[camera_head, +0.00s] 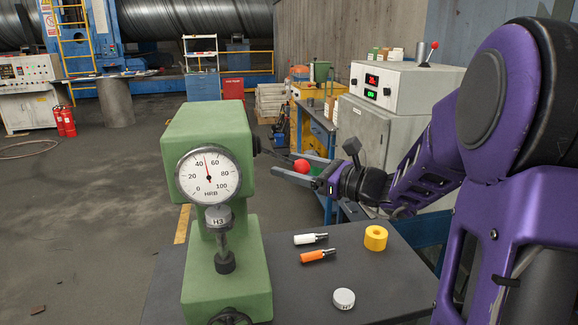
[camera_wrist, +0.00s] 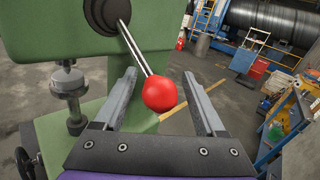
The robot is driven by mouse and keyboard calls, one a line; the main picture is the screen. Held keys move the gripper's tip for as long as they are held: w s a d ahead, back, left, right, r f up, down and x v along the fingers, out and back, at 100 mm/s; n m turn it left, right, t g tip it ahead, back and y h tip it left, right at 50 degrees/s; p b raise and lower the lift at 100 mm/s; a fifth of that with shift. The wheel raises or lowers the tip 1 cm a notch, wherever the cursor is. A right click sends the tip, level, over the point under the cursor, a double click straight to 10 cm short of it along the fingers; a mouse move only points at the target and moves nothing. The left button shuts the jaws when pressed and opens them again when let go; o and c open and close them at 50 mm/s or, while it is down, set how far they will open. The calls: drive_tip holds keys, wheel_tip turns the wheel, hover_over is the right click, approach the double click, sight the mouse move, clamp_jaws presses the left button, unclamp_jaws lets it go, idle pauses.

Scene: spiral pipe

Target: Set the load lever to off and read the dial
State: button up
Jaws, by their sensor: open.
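The green hardness tester (camera_head: 207,155) stands upright on the dark bench, with a round HRB dial (camera_head: 208,175) on its front. The dial's needle points up and slightly left, between 40 and 60 and nearer 40. The load lever (camera_wrist: 133,47) is a metal rod from a dark hub on the tester's side, ending in a red ball (camera_wrist: 160,93); the ball also shows in the head view (camera_head: 301,166). My gripper (camera_wrist: 160,76) is open, one finger on each side of the ball, with visible gaps. A disc marked H3 (camera_head: 218,216) sits beneath the dial.
On the bench (camera_head: 285,300) lie a white-handled piece (camera_head: 310,239), an orange-handled piece (camera_head: 317,256), a yellow ring (camera_head: 375,238) and a loose pale disc (camera_head: 343,299). A grey cabinet with a display unit (camera_head: 403,90) stands behind my arm. The floor left of the tester is open.

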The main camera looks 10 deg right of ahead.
drive_tip(key=shift+w+a, duration=0.35)
drive_tip(key=shift+w, duration=0.05)
clamp_jaws()
idle(1.3)
